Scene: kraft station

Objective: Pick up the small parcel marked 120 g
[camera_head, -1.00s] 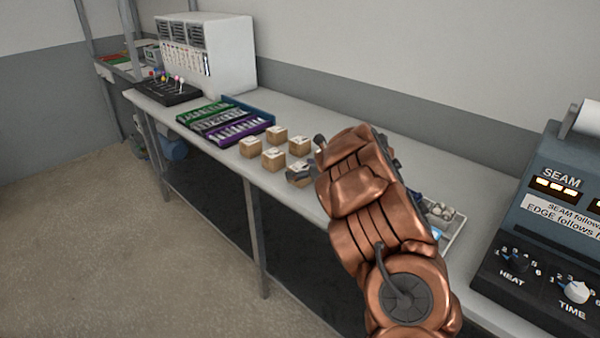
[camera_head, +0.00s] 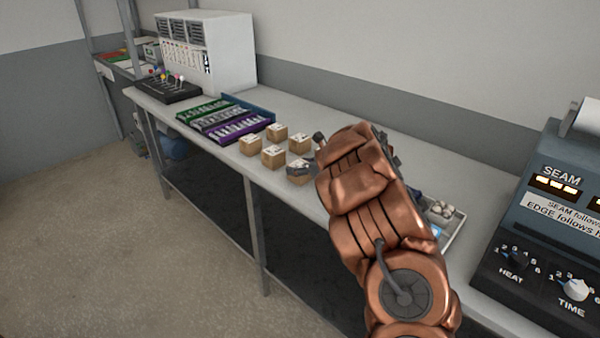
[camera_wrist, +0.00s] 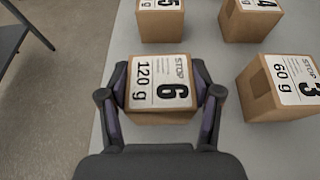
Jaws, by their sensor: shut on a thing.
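The small parcel marked 120 g (camera_wrist: 160,95) is a brown box with a white label that also reads STOP and 6. In the wrist view it sits between the two fingers of my gripper (camera_wrist: 161,108), which is shut on it with a finger against each side. In the head view my gripper (camera_head: 302,169) is at the near right end of the parcel group, and the 120 g parcel (camera_head: 298,177) is partly hidden by a finger. I cannot tell whether it is clear of the bench.
A parcel marked 60 g (camera_wrist: 283,85) stands close on the right in the wrist view. Two more parcels, one (camera_wrist: 160,20) directly beyond and one (camera_wrist: 250,20) beyond right, are near. The bench's (camera_head: 400,145) edge runs along the left. A sealing machine (camera_head: 550,220) stands right.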

